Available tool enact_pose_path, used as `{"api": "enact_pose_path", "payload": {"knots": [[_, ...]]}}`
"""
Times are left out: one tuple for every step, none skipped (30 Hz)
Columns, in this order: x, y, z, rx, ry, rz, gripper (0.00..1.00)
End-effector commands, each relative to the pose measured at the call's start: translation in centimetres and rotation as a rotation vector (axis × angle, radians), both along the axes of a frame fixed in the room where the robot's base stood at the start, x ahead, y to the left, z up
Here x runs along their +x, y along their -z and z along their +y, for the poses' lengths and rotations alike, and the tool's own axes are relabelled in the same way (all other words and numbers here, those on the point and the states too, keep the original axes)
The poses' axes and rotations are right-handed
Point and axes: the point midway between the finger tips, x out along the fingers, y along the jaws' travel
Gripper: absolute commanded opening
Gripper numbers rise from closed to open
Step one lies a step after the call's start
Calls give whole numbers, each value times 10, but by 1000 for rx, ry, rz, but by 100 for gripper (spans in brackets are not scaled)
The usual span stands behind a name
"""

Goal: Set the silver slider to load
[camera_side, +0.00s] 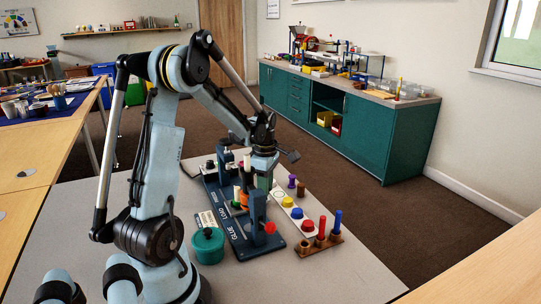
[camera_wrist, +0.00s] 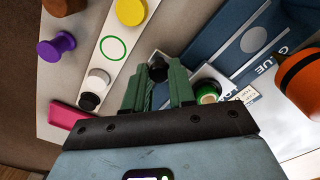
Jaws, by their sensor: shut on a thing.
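A dark blue fixture (camera_side: 238,234) with white LOAD and GLUE lettering stands on the grey table. Part of a blue board with the GLUE label (camera_wrist: 267,62) shows at upper right in the wrist view. My gripper (camera_wrist: 158,80) points down, its green fingers close together around a small black knob (camera_wrist: 158,70). In the side view my gripper (camera_side: 264,183) is low over the fixture's far right side. I cannot make out the silver slider clearly, nor tell whether the black knob belongs to it; my fingers and wrist hide that spot.
A white strip (camera_wrist: 118,28) with colored round pieces lies beside the fixture. An orange cylinder (camera_wrist: 302,80) and a green-topped white piece (camera_wrist: 207,92) are near my fingers. A teal round container (camera_side: 208,246) and red and blue pegs in a brown holder (camera_side: 320,245) stand in front.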

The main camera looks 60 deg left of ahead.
Motion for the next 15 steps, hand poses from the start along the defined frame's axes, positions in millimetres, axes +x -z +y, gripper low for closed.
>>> {"api": "enact_pose_path", "payload": {"knots": [[0, 0, -3, -1, 2, -2, 0], [0, 0, -4, -1, 1, -2, 0], [0, 0, -4, -1, 1, -2, 0], [0, 0, -4, -1, 0, -2, 0], [0, 0, -4, -1, 0, -2, 0], [0, 0, -4, -1, 0, -2, 0], [0, 0, -4, -1, 0, -2, 0], [0, 0, -4, -1, 0, -2, 0], [0, 0, -4, -1, 0, -2, 0], [0, 0, -4, -1, 0, -2, 26], [0, 0, -4, -1, 0, -2, 30], [0, 0, -4, -1, 0, -2, 37], [0, 0, -4, -1, 0, -1, 41], [0, 0, -3, -1, 0, -1, 46], [0, 0, -3, -1, -1, -1, 51]]}}
